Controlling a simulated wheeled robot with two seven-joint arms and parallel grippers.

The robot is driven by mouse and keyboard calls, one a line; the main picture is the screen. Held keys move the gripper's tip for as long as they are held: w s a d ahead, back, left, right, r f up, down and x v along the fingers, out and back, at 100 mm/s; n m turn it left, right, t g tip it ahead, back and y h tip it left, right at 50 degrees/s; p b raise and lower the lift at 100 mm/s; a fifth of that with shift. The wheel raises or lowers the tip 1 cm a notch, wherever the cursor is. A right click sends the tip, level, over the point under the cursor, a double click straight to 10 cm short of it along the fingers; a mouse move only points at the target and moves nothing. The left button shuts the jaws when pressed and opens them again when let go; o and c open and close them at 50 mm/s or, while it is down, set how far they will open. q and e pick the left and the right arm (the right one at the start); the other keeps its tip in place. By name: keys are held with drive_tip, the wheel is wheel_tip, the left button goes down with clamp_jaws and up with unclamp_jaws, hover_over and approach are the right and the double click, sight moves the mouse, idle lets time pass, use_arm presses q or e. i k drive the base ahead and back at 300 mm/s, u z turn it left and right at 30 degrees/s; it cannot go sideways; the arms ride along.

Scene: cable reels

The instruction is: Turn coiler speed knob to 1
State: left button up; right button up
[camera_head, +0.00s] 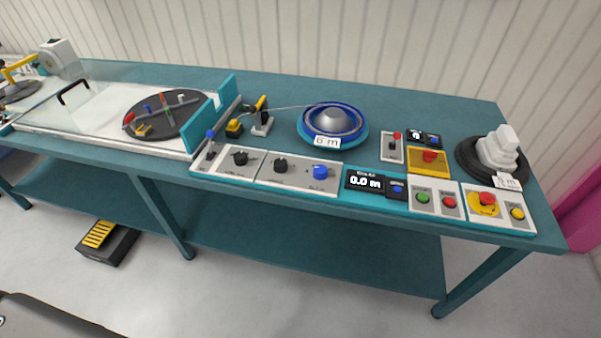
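The control panel (262,172) runs along the front edge of the teal bench. It carries a small lever (210,150) at its left end, a black knob (240,158), a second black knob (280,166) and a blue knob (320,172). The labels and scale marks beside the knobs are too small to read, so I cannot tell which one is the coiler speed knob or what any knob is set to. Neither of my grippers is in view.
A display (364,182) reads 0.0 m. Right of it are a green button (422,197) and red buttons. Behind the panel sit a blue cable coil (332,122) and a clear-covered turntable (170,113). A black coil (490,160) lies at the right. A pedal (106,243) stands on the floor.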

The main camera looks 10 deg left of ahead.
sight(280, 165)
drive_tip(key=z, duration=1.05)
drive_tip(key=k, duration=0.35)
drive_tip(key=u, duration=0.4)
